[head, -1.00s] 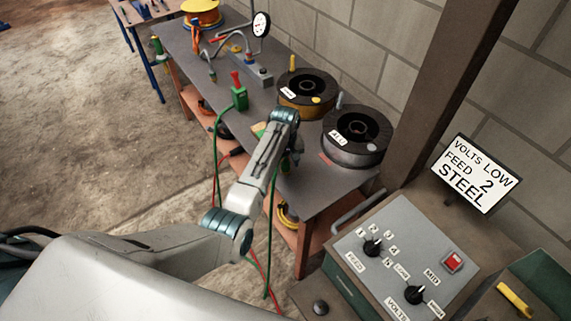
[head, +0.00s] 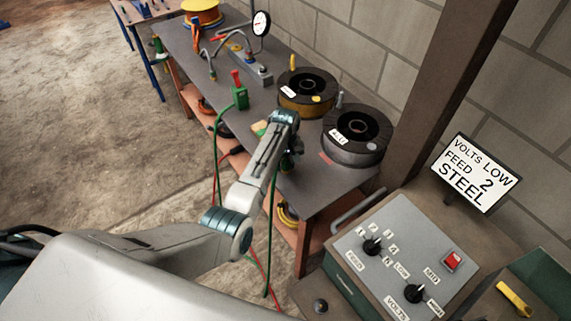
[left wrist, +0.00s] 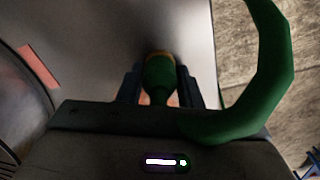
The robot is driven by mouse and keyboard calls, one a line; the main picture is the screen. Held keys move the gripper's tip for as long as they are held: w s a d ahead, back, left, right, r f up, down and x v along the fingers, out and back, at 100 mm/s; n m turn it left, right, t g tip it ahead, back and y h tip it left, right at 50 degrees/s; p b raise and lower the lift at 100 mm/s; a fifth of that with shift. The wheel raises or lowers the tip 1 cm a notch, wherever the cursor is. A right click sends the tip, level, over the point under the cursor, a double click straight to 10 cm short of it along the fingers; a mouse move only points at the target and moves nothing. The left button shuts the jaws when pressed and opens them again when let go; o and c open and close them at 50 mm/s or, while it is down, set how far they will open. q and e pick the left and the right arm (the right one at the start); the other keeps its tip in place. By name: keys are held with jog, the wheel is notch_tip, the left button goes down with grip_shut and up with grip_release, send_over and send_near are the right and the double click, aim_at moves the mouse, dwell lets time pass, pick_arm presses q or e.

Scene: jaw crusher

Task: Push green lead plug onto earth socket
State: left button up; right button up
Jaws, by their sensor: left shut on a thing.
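My left gripper (left wrist: 160,90) is shut on the green lead plug (left wrist: 160,72), which sits between its two dark fingers in the left wrist view. The plug is rounded, with a yellowish band at its far end. In the head view my left gripper (head: 289,162) is over the near part of the grey bench, partly hidden by my own wrist. The green lead (left wrist: 265,70) loops to the right of the plug and hangs past the bench edge in the head view. I cannot make out the earth socket for certain. My right gripper is not in view.
Two wire spools (head: 357,135) (head: 306,92) stand on the bench (head: 315,190) by the wall. A green block with a red top (head: 240,97) and a gauge (head: 261,24) stand farther back. A control panel (head: 395,255) with knobs and a sign (head: 478,177) is at the right.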

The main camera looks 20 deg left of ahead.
pick_arm(q)
jog(key=shift+r, duration=0.15)
jog(key=shift+r+p, duration=0.45)
jog(key=shift+p, duration=0.2)
notch_tip(320, 180, up, 3)
jog(key=p, duration=0.3)
jog(key=shift+r+p, duration=0.1)
jog(key=shift+p, duration=0.2)
jog(key=s+p, duration=0.1)
jog(key=s+d+p, duration=0.1)
jog(key=s+p, duration=0.2)
jog(key=p, duration=0.1)
jog(key=shift+s+d+r, duration=0.15)
jog(key=shift+d+r, duration=0.05)
jog(key=shift+d, duration=0.05)
jog(key=s+d, duration=0.3)
jog(key=s, duration=0.8)
jog(key=shift+d+r, duration=0.15)
jog(key=shift+d, duration=0.15)
jog(key=shift+w, duration=0.1)
jog(key=shift+b, duration=0.3)
